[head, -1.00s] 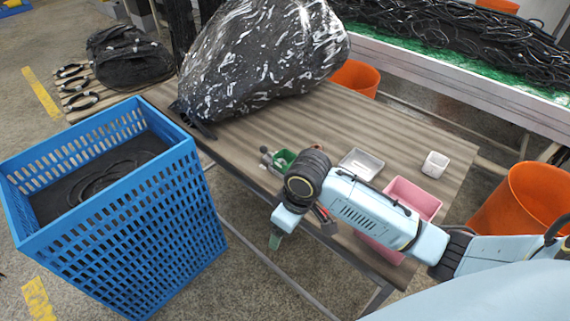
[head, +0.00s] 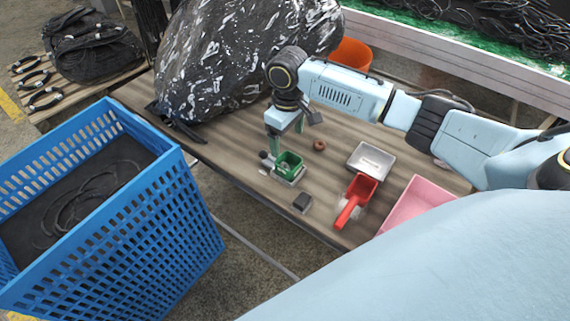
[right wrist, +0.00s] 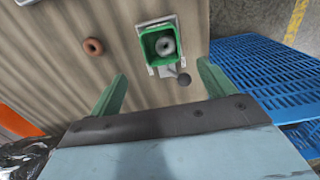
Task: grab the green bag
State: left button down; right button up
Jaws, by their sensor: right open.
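No green bag that I can make out is in view; the green thing on the table is a small open-topped green container (head: 289,163). It sits on a pale grey base near the table's front edge. In the right wrist view the green container (right wrist: 160,46) holds a grey ring-shaped piece. My right gripper (head: 287,138) is above and just behind it, pointing down. My left gripper is not in view.
A big bag in black plastic (head: 215,65) stands at the table's back left. A blue crate (head: 130,225) stands left of the table.

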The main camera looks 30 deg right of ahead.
send_over(288, 168)
notch_tip(288, 168, down, 4)
jog(key=shift+w+f+b, duration=0.15)
jog(key=shift+b, duration=0.2)
jog(key=shift+f, duration=0.2)
notch_tip(288, 168, down, 4)
jog(key=shift+f+b, duration=0.15)
jog(key=shift+b, duration=0.45)
jog(key=shift+f, duration=0.35)
jog(key=shift+c, duration=1)
jog(key=c, duration=0.7)
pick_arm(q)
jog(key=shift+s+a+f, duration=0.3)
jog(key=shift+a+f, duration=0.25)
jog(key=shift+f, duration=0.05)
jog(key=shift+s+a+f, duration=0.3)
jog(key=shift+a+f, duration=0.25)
pick_arm(e)
jog(key=shift+c, duration=0.8)
